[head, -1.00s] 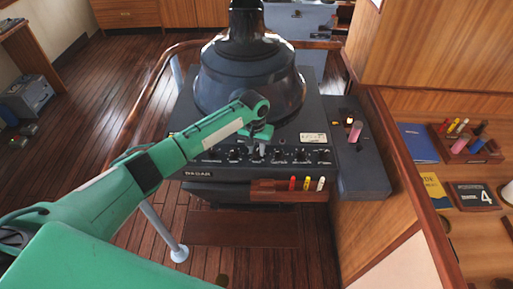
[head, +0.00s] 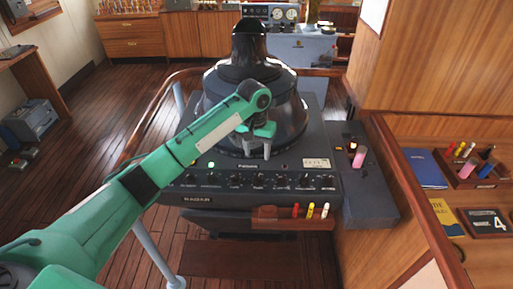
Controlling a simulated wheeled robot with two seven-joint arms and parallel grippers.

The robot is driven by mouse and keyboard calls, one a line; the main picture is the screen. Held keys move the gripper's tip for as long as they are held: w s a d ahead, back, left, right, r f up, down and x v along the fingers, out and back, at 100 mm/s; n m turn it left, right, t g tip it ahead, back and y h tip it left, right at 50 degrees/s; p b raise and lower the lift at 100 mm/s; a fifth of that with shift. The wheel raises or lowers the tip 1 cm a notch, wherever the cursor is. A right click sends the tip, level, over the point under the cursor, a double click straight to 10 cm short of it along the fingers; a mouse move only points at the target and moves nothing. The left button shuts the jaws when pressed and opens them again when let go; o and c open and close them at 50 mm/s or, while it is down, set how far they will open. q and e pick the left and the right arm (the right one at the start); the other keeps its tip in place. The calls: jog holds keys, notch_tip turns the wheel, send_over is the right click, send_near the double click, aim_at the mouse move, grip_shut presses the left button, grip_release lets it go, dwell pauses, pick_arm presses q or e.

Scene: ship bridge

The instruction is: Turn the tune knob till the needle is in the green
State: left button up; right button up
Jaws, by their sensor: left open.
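The radar console (head: 250,198) stands in front of me with a row of dark knobs along its front panel. One knob (head: 258,181) sits near the middle of the row, and another knob (head: 305,181) is farther right. The labels are too small to read, so I cannot tell which is the tune knob. A small pale meter (head: 316,163) is at the panel's right; its needle and green zone are too small to make out. My left gripper (head: 256,153) is open and empty, fingers pointing down, above and behind the knob row. My right gripper is not in view.
The black radar hood (head: 250,85) rises close behind my left gripper. A pen holder (head: 270,224) with several markers hangs on the console front. A side box (head: 366,195) with a pink lever stands at right. A wooden rail (head: 150,130) runs along the left.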

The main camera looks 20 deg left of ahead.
pick_arm(q)
notch_tip(320, 180, up, 3)
jog(key=shift+a+r+b, duration=0.1)
jog(key=shift+b, duration=0.2)
